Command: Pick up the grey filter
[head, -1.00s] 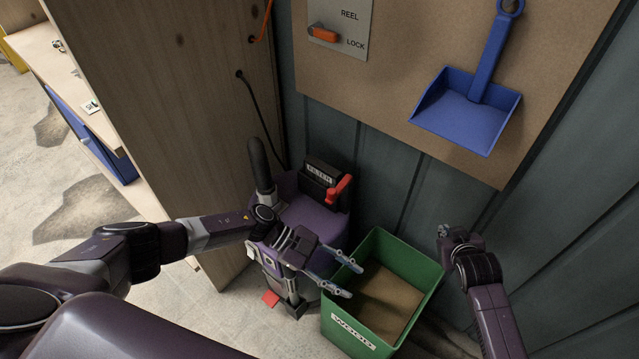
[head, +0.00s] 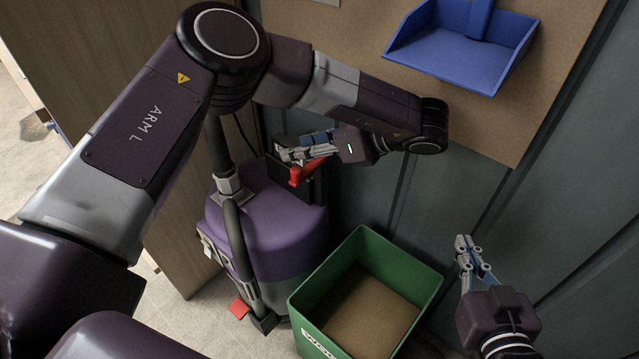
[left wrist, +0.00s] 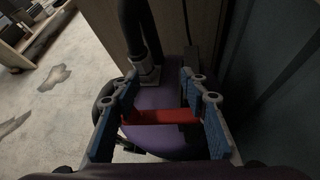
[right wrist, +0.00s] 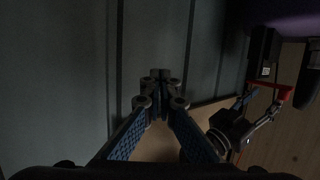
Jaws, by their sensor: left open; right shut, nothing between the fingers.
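I cannot make out a grey filter in any view. A purple canister vacuum (head: 275,225) stands on the floor with a black housing (head: 314,190) at its upper back; the housing is partly hidden by my left arm. A red lever (head: 303,177) is on the housing. My left gripper (head: 285,153) is open at the lever. In the left wrist view the red lever (left wrist: 160,117) lies across the space between the open fingers; I cannot tell whether they touch it. My right gripper (head: 467,243) is shut and empty, right of the green bin, near the wall.
A green bin (head: 427,297) with a brown bottom stands right of the vacuum. A blue dustpan (head: 455,50) hangs on the brown board above. A wooden panel (head: 165,215) stands left of the vacuum. A dark hose (head: 240,245) runs down the vacuum's front.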

